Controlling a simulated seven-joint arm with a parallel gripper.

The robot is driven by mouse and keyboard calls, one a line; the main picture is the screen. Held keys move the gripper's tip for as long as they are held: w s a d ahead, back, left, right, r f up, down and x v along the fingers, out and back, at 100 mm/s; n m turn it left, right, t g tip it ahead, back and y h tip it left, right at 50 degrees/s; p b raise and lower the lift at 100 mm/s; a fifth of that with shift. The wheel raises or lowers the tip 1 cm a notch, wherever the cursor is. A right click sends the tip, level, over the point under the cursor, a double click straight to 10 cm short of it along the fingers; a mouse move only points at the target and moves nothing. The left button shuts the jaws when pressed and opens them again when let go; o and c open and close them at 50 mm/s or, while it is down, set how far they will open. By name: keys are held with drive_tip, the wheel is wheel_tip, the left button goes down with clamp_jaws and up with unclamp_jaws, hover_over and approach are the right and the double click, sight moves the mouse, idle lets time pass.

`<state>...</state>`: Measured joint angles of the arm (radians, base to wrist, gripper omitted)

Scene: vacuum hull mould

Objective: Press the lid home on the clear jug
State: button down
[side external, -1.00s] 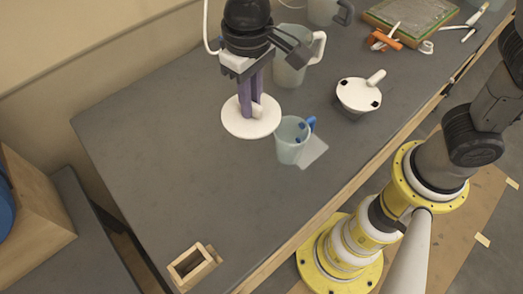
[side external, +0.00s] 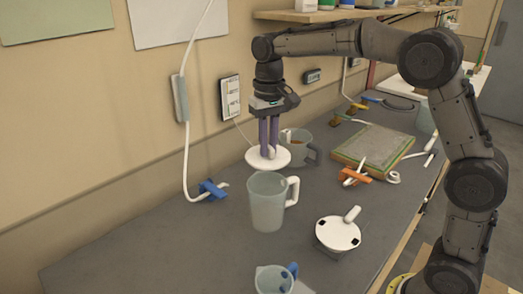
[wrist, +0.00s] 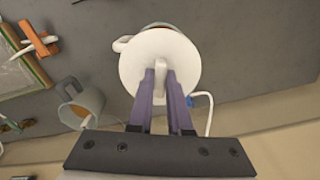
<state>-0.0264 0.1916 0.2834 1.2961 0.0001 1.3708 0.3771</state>
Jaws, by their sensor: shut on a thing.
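My gripper (side external: 269,150) is shut on the upright white grip of a round white lid (side external: 256,161), held level in the air. The lid (wrist: 143,82) hides most of what is below it in the wrist view. The clear jug (side external: 266,208) with a white handle stands upright on the bench, with an open top. In the side view the lid is above its rim and apart from it. In the wrist view a bit of the jug's rim (wrist: 160,25) and its handle (wrist: 120,44) show past the lid's edge.
A grey-handled jug (side external: 297,153) stands close behind the lid. A second white lid (side external: 338,233) with a grip lies to the right. A small blue-handled jug (side external: 270,280) is in front. A framed green board (side external: 372,148) and an orange clamp (side external: 354,174) lie at right.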

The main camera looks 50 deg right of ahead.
sight(268, 165)
drive_tip(key=shift+a+f, duration=0.1)
drive_tip(key=shift+f, duration=2.8)
drive_tip(key=shift+f, duration=0.9)
drive_tip(key=c, duration=0.8)
unclamp_jaws()
drive_tip(key=shift+o, duration=0.2)
wheel_tip(268, 165, up, 12)
drive_tip(key=shift+r, duration=0.85)
